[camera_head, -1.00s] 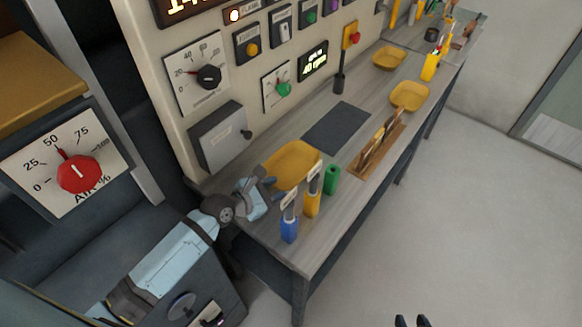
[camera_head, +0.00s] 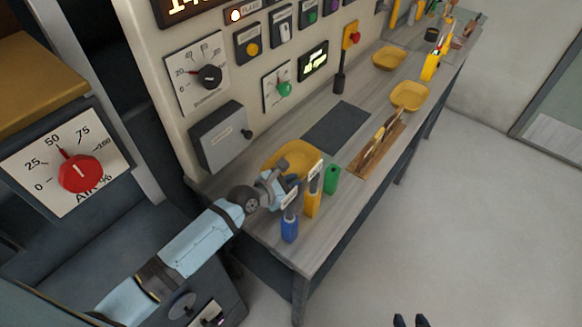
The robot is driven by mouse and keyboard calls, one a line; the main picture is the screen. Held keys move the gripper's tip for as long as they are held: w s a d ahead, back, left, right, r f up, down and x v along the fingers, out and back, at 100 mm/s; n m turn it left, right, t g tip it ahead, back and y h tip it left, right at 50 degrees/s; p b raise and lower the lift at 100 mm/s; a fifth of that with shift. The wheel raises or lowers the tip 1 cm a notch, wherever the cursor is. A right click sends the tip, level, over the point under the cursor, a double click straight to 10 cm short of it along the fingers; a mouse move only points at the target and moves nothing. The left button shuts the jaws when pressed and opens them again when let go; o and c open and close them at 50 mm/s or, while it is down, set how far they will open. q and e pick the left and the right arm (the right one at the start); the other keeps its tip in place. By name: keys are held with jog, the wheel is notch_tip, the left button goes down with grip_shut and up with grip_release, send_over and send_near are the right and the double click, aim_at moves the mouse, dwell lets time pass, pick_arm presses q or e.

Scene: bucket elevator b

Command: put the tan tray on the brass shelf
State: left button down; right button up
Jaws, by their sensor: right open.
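The nearest tan-yellow tray (camera_head: 297,153) lies on the grey bench, its front left part hidden by my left gripper. Two similar trays, a middle one (camera_head: 410,95) and a far one (camera_head: 389,57), lie further along the bench. My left gripper (camera_head: 284,184) is at the near tray's front edge; its fingers are small and partly hidden, so I cannot tell whether they are open or touch the tray. The brass shelf (camera_head: 38,82) juts out at the upper left, above the red dial. My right gripper (camera_head: 411,321) shows only its two fingertips, apart and empty, at the bottom edge.
Blue (camera_head: 289,229), yellow (camera_head: 313,203) and green (camera_head: 332,180) holders stand close beside my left gripper. A wooden rack (camera_head: 362,171) with tools lies along the bench's front edge. A dark mat (camera_head: 336,127) lies flat behind it. A grey box (camera_head: 222,138) projects from the panel.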

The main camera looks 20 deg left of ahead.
dwell(0.6)
pick_arm(q)
notch_tip(320, 180, up, 18)
jog(key=p, duration=0.1)
jog(key=s+a+r+p, duration=0.1)
jog(key=s+a+r, duration=0.2)
jog(key=a, duration=0.4)
jog(key=shift+s+a+r+n+y+p, duration=0.35)
jog(key=shift+s+r+n+y+p, duration=0.05)
jog(key=shift+r, duration=0.25)
